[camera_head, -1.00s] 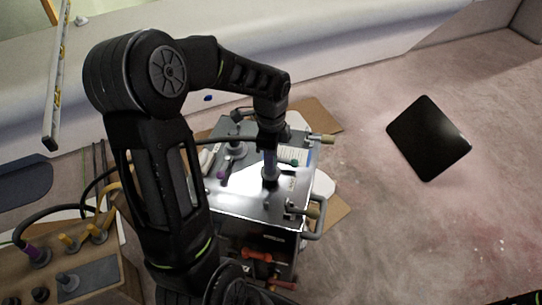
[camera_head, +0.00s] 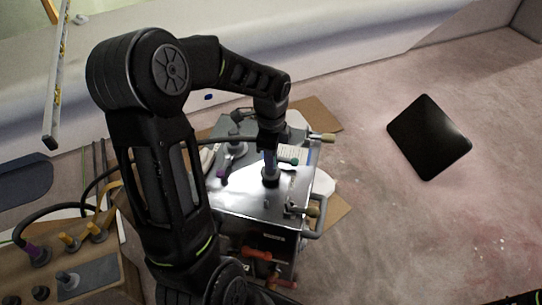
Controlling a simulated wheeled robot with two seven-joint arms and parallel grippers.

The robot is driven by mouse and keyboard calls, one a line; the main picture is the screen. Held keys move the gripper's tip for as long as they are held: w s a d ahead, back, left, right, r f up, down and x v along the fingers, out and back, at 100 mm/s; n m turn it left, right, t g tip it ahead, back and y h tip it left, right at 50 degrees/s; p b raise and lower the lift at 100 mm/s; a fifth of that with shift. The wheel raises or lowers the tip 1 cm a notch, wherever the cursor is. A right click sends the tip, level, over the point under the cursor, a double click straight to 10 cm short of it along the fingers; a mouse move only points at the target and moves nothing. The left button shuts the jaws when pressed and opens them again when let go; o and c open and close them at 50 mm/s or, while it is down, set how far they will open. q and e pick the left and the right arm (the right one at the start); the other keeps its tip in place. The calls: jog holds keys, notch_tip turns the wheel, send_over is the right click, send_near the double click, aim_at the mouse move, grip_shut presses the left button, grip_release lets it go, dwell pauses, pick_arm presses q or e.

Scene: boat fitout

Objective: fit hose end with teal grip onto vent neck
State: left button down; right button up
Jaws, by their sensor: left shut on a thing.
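My left gripper (camera_head: 268,164) points straight down over the metal top of a cart (camera_head: 245,203). It is shut on what looks like the hose end, mostly hidden by the fingers and wrist. A dark hose (camera_head: 206,142) runs from the left to the wrist. A small teal piece (camera_head: 294,161) shows just right of the fingers; I cannot tell whether it belongs to the held end. A short grey upright neck (camera_head: 270,181) stands directly under the fingertips. I cannot tell whether the held end touches it. My right gripper is out of view.
A purple-ended piece (camera_head: 223,174) lies left on the cart top, near a grey fitting (camera_head: 235,148). A wooden box (camera_head: 100,268) with fittings stands lower left. A black panel (camera_head: 428,138) lies on open floor at right.

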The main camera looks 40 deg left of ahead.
pick_arm(q)
jog(key=shift+f, duration=0.4)
jog(key=shift+f, duration=0.2)
dwell(0.3)
jog(key=shift+f+b, duration=0.4)
jog(key=shift+b, duration=0.05)
jog(key=c, duration=1.1)
grip_release()
jog(key=shift+c, duration=0.2)
jog(key=shift+o, duration=0.5)
jog(key=o, duration=0.5)
jog(key=shift+c, duration=0.2)
